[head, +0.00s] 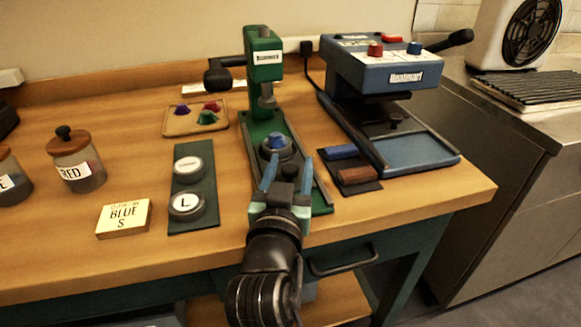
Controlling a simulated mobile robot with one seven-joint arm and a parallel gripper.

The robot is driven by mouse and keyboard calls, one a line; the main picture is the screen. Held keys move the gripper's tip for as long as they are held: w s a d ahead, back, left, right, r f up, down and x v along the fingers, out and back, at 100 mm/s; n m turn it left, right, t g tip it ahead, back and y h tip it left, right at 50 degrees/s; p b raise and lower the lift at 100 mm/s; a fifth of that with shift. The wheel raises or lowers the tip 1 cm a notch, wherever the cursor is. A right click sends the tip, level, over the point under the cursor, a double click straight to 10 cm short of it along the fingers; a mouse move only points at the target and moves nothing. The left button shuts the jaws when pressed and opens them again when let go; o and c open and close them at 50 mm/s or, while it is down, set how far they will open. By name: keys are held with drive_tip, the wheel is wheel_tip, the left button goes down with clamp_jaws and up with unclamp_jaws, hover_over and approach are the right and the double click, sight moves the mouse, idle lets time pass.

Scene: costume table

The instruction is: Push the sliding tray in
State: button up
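A green hand press (264,65) stands on the wooden table, with a long dark green base with rails (317,190) running toward me. A round grey holder with a blue piece (277,144) sits on this base, in front of the press column. My gripper (290,160) is over the near part of the base, its two blue fingers apart and pointing at the holder. I cannot tell whether a finger touches it. A blue machine (375,65) stands to the right, with a flat blue tray (418,150) extending from its front. My gripper hides part of the green base.
A dark pad with a blue and a brown block (358,176) lies right of my gripper. Left are a green strip with two round dies (187,207), a yellow "BLUE S" card (123,218), a wooden tray of coloured pieces (182,126) and a "RED" jar (77,165).

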drive_tip(key=shift+o, duration=0.3)
drive_tip(key=s+a, duration=0.1)
drive_tip(key=s, duration=1.2)
drive_tip(key=shift+a+p, duration=0.35)
drive_tip(key=shift+p, duration=0.05)
drive_tip(key=shift+w+r, duration=0.1)
